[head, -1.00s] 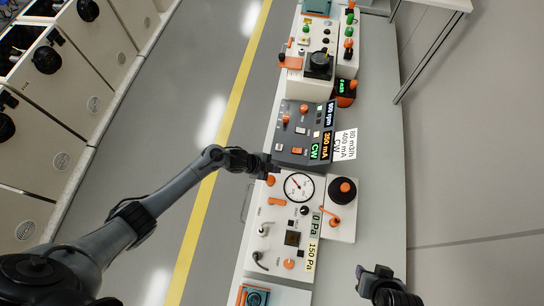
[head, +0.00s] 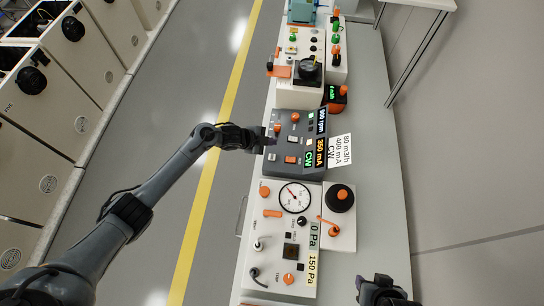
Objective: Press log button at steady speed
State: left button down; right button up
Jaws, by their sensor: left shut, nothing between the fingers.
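The bench holds a dark grey control panel (head: 290,150) with orange knobs, small buttons and lit displays that include CW and 350 mA. Which of its buttons, if any, is the log button is too small to read. A white gauge panel (head: 270,230) lies below it in the picture, with a dial, knobs, an orange button and 0 Pa and 150 Pa labels. My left gripper (head: 270,140) is shut and empty at the left edge of the dark panel; contact cannot be told. My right gripper (head: 378,288) shows at the bottom edge, partly cut off.
A black round knob (head: 340,198) with an orange centre stands right of the gauge panel. A white label card (head: 340,149) lies beside the dark panel. White boxes with more buttons (head: 308,70) stand farther up the bench. The grey floor (head: 190,80) at left is clear.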

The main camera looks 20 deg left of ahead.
pick_arm(q)
jog(key=shift+f, duration=0.15)
jog(key=b, duration=0.6)
send_over(270, 158)
notch_tip(270, 158, down, 7)
jog(key=shift+r, duration=0.2)
jog(key=shift+f+b, duration=0.9)
jog(key=shift+f, duration=0.05)
jog(key=shift+f, duration=0.1)
dwell(0.8)
jog(key=shift+f, duration=0.35)
jog(key=shift+f+b, duration=0.45)
jog(key=shift+b, duration=0.15)
dwell(0.5)
jog(key=shift+r, duration=0.15)
dwell(0.3)
jog(key=shift+r+p, duration=0.75)
jog(key=shift+p, duration=0.15)
